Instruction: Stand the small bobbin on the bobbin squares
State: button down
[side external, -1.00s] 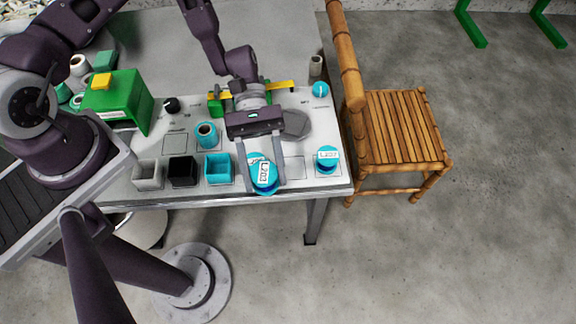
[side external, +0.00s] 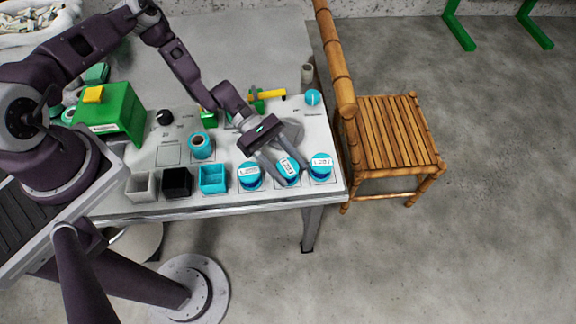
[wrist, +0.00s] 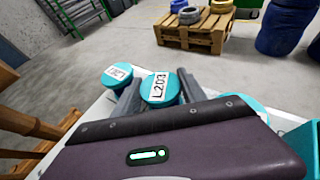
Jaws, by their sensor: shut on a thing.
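My gripper (side external: 280,165) is shut on a teal-topped bobbin (side external: 289,169) with a white label, at the front right of the table. In the wrist view the held bobbin (wrist: 158,93) sits between the fingers, its label seeming to read L203. It is at the middle spot of the front-right row; whether it touches the table I cannot tell. A similar labelled bobbin (side external: 249,180) stands to its left and another (side external: 321,168) to its right. The square under the held bobbin is hidden.
Grey (side external: 141,188), black (side external: 177,183) and teal (side external: 213,180) open boxes stand left of the bobbins. A teal spool (side external: 201,147) stands behind them. A green box (side external: 110,113) is at the left. A bamboo chair (side external: 395,135) is right of the table.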

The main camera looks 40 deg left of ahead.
jog(key=c, duration=0.9)
grip_release()
jog(key=shift+a+r, duration=0.1)
jog(key=v, duration=1.2)
